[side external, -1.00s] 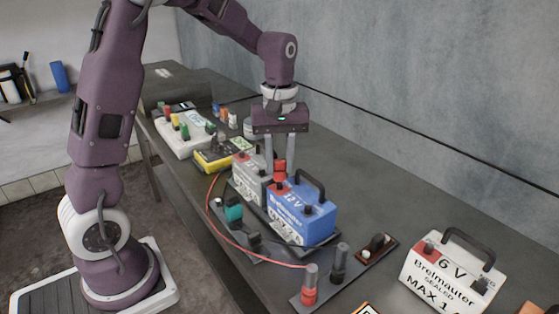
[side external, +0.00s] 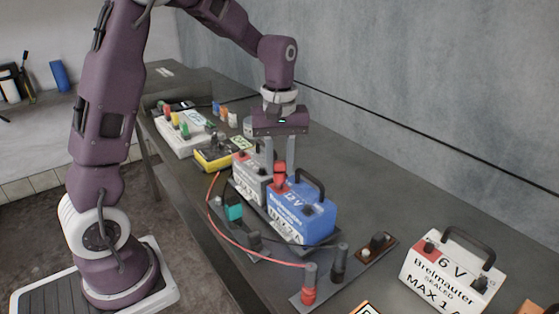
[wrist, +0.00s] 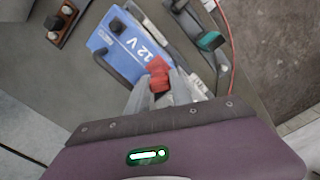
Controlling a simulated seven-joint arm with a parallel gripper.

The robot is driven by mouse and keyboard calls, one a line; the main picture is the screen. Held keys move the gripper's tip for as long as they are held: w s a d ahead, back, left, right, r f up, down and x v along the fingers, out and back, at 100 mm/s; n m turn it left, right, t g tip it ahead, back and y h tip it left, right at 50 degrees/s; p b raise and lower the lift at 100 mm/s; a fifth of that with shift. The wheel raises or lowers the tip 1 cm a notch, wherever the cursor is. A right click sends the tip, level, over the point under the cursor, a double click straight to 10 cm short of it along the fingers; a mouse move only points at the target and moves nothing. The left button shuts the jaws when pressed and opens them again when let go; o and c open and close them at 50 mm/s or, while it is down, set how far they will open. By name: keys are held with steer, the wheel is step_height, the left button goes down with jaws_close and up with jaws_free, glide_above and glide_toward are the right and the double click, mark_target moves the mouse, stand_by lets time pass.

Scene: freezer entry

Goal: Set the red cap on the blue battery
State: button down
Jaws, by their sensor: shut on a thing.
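The blue battery (side external: 303,215), marked 12 V and with a black handle, stands on a dark tray on the bench. It also shows in the wrist view (wrist: 112,38). In the wrist view the cap (wrist: 158,70) sits between the fingertips, over the battery's edge by the 12 V label. A red terminal (side external: 281,187) shows just below the cap; I cannot tell whether they touch.
A grey battery (side external: 248,178) stands close on the left. A white 6 V battery (side external: 447,272) stands at right. A yellow meter (side external: 213,159) sits behind. The bench by the wall is clear.

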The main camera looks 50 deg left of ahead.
steer(key=shift+f, duration=1.05)
steer(key=c, duration=1.1)
jaws_free()
steer(key=shift+o, duration=0.2)
